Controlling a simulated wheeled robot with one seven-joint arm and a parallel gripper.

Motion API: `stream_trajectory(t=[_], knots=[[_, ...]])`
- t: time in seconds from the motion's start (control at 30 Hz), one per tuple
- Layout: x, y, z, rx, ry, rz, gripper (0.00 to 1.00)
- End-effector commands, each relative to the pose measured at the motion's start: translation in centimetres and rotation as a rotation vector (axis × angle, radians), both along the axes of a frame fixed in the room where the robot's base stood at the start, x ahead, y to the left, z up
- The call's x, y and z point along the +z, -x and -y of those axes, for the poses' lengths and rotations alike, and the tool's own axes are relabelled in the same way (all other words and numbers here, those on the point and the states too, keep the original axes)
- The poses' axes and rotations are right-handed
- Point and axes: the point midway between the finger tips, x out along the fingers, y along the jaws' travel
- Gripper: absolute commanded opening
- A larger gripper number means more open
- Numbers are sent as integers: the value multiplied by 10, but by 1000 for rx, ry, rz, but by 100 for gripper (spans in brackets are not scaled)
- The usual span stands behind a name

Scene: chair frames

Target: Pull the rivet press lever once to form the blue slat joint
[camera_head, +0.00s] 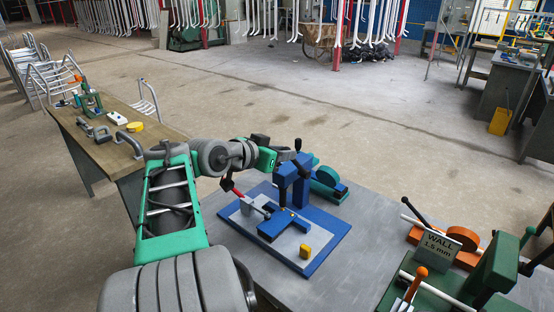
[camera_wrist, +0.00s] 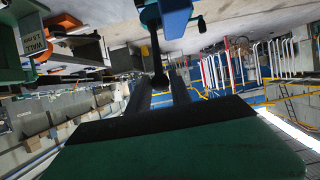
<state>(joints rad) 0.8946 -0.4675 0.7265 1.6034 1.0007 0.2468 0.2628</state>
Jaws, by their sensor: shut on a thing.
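The blue rivet press (camera_head: 283,176) stands on a blue-edged base plate (camera_head: 325,238). Its dark lever (camera_head: 298,146) rises at the top of the press, with my gripper (camera_head: 287,154) coming in from the left. In the wrist view the lever (camera_wrist: 155,48) runs down from the blue press head (camera_wrist: 174,22) to a round knob. The fingers of my gripper (camera_wrist: 163,88) are shut on the lever near that knob; the exact contact is hard to see. The blue slats (camera_head: 275,223) lie on the plate below the press. The joint itself is too small to judge.
A green fixture (camera_head: 327,184) stands behind the press. Orange fixtures and a "WALL 1.5 mm" sign (camera_head: 438,242) stand right. Bare grey bench (camera_head: 375,230) lies between.

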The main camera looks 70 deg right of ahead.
Motion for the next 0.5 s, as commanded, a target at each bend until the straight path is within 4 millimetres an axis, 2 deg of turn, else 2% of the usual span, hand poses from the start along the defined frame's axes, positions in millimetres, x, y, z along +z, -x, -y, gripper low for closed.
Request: stream_trajectory(t=[0.27,0.5], knots=[[5,1,2,-1,9,3,0],[22,12,26,-4,8,2,0]])
